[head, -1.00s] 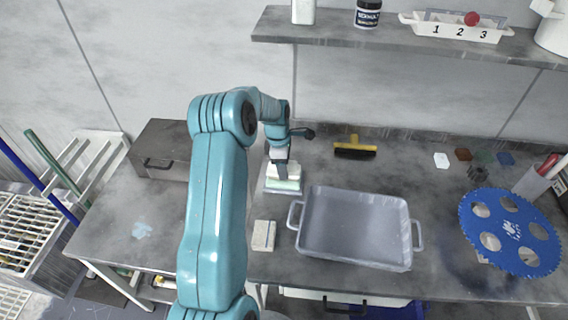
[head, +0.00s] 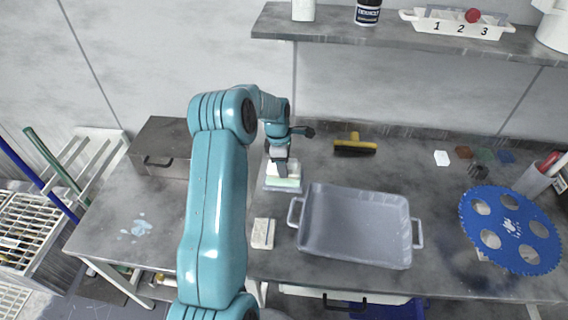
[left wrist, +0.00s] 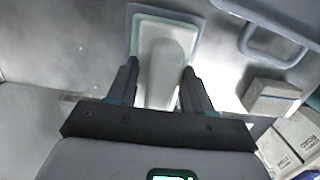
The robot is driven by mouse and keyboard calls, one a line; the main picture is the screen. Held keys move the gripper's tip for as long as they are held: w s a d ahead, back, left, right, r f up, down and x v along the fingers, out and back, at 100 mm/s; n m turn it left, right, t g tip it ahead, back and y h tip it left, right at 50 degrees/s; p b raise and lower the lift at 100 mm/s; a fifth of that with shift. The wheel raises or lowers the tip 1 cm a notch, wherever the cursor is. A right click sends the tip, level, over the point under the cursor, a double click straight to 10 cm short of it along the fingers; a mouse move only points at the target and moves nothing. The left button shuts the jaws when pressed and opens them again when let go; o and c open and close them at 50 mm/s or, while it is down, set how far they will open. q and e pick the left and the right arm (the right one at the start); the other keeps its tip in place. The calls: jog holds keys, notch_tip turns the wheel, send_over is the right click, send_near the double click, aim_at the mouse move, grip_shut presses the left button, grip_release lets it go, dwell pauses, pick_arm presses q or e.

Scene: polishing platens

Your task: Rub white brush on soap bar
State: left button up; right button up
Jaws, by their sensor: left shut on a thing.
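My left gripper (head: 281,166) is shut on a white brush (left wrist: 158,84), which sits between the two fingers in the left wrist view. The brush is over a pale green soap bar (head: 288,184), whose green edge also shows around it in the left wrist view (left wrist: 168,18). The soap lies in a shallow grey dish (head: 270,189) on the bench. The brush looks low against the soap, but I cannot tell whether they touch. The gripper and brush hide most of the soap. My right gripper is not in view.
A grey tray (head: 357,228) with handles stands right of the dish. A small pale block (head: 262,233) lies in front. A yellow-handled black brush (head: 354,146) lies behind, a blue perforated disc (head: 510,229) at right. A shelf (head: 400,38) overhangs the back.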

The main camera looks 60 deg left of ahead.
pick_arm(q)
jog(key=shift+f+b, duration=0.3)
jog(key=shift+f, duration=0.1)
dwell(1.2)
jog(key=shift+r, duration=0.1)
jog(key=shift+r+p, duration=0.45)
jog(key=shift+r, duration=0.05)
jog(key=shift+r+p, duration=1.8)
jog(key=shift+r, duration=1.25)
jog(key=shift+f, duration=0.1)
